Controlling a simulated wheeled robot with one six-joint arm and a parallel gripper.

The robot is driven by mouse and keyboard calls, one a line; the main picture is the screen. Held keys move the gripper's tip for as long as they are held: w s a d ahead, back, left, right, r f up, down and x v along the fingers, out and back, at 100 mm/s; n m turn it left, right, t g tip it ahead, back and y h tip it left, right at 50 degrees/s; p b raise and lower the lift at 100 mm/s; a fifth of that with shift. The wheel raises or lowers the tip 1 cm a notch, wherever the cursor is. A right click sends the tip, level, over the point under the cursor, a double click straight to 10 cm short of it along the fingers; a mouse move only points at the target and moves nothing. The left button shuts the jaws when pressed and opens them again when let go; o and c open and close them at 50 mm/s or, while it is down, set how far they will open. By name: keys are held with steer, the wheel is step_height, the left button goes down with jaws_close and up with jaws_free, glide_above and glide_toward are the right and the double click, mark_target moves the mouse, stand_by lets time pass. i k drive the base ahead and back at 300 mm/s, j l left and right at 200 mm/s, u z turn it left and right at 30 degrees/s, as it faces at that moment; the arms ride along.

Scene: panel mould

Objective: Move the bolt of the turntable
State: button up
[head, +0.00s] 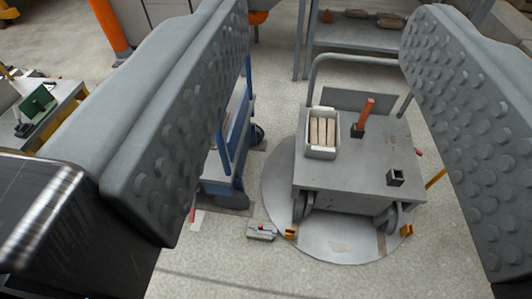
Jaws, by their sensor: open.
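The turntable (335,248) is a round grey plate in the floor, with a grey cart (345,178) standing on it. A small grey block with a red knob (261,231) sits on the floor just off the plate's left front edge; it looks like the bolt, but I cannot tell its position. Small orange-yellow pieces sit at the plate's rim, one at the left (290,233) and one at the right (406,230). My gripper (328,30) is open and empty. Its two studded grey fingers frame the view, apart from the cart and the block.
The cart carries a white bin (321,133) of tan bars and an orange handle (363,115). A blue trolley (232,150) stands left of the turntable. A grey shelf (355,37) is behind. A bench (48,118) is at far left. The front floor is clear.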

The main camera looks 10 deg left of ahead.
mark_target(260, 225)
steer(key=k+j, duration=0.15)
steer(key=k, duration=0.2)
steer(key=k+j, duration=0.2)
steer(key=k, duration=0.2)
steer(key=k+j, duration=0.15)
steer(key=k, duration=0.2)
steer(key=l+u, duration=0.2)
steer(key=l, duration=0.4)
steer(key=k+l+u, duration=0.1)
steer(key=l+u, duration=0.15)
steer(key=l, duration=0.4)
